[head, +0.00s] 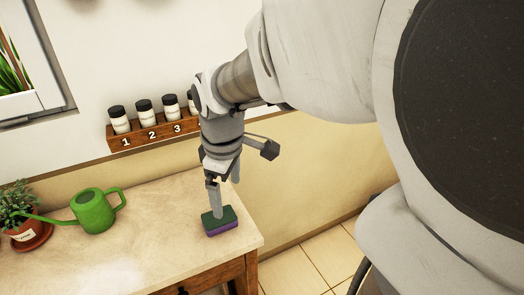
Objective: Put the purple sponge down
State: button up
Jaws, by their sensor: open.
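The purple sponge (222,230) has a dark green top layer and a purple lower side. It lies on the counter top, close to its right front corner. My gripper (218,213) points down just above the sponge, with a fingertip overlapping its top in the picture. The gripper is open; a second finger shows a little higher and to the right. From this angle I cannot tell whether a finger touches the sponge.
A green watering can (94,211) and a potted plant (22,222) stand on the counter (150,222) at left. A wooden rack (152,132) with numbered jars hangs on the wall behind. The counter's right edge is close to the sponge.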

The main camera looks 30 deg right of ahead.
jog(key=s+r+m+t, duration=0.4)
jog(key=s+r+m, duration=0.1)
jog(key=s+m, duration=0.4)
jog(key=shift+s+a+r, duration=0.15)
jog(key=shift+s+r, duration=0.25)
jog(key=shift+s, duration=0.45)
notch_tip(320, 180, up, 2)
jog(key=shift+r+p, duration=0.1)
jog(key=shift+p, duration=1)
jog(key=shift+w, duration=0.1)
